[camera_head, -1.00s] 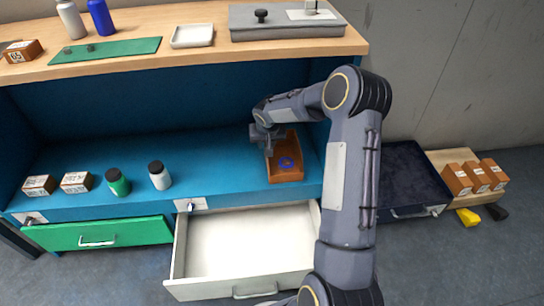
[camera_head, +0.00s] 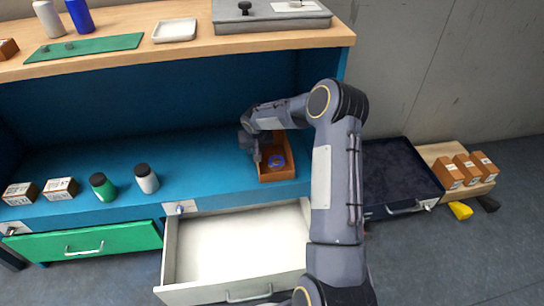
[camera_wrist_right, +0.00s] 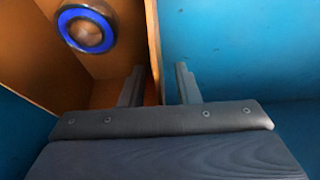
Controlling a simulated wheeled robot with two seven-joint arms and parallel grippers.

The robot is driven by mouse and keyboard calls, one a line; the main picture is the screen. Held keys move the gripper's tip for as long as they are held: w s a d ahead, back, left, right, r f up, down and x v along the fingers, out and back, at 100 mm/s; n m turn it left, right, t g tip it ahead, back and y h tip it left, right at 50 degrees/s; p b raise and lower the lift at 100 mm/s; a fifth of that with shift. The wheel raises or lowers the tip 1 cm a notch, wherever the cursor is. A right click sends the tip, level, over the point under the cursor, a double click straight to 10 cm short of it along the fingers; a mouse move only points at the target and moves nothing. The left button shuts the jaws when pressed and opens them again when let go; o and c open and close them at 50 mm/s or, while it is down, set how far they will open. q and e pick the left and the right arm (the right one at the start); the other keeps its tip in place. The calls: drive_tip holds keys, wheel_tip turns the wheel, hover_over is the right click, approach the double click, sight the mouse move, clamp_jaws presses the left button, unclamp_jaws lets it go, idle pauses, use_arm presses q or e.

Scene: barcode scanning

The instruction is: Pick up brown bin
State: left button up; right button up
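The brown bin (camera_head: 279,173) sits on the blue shelf, with a blue ring (camera_head: 276,161) inside it. My right gripper (camera_head: 257,158) is at the bin's left side, reaching in from above. In the right wrist view the gripper (camera_wrist_right: 160,85) is open, one finger inside the brown bin (camera_wrist_right: 103,65) and one outside. The bin's side wall runs between the fingers, with a visible gap on the outer side. The blue ring (camera_wrist_right: 86,28) shows on the bin floor. My left gripper is not in view.
An open white drawer (camera_head: 235,245) juts out below the shelf. A green bottle (camera_head: 103,187), a white bottle (camera_head: 146,179) and two boxes (camera_head: 60,189) stand left on the shelf. A dark open case (camera_head: 400,172) lies on the floor at right.

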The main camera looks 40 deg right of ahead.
drive_tip(key=shift+f, duration=0.2)
idle(0.4)
clamp_jaws()
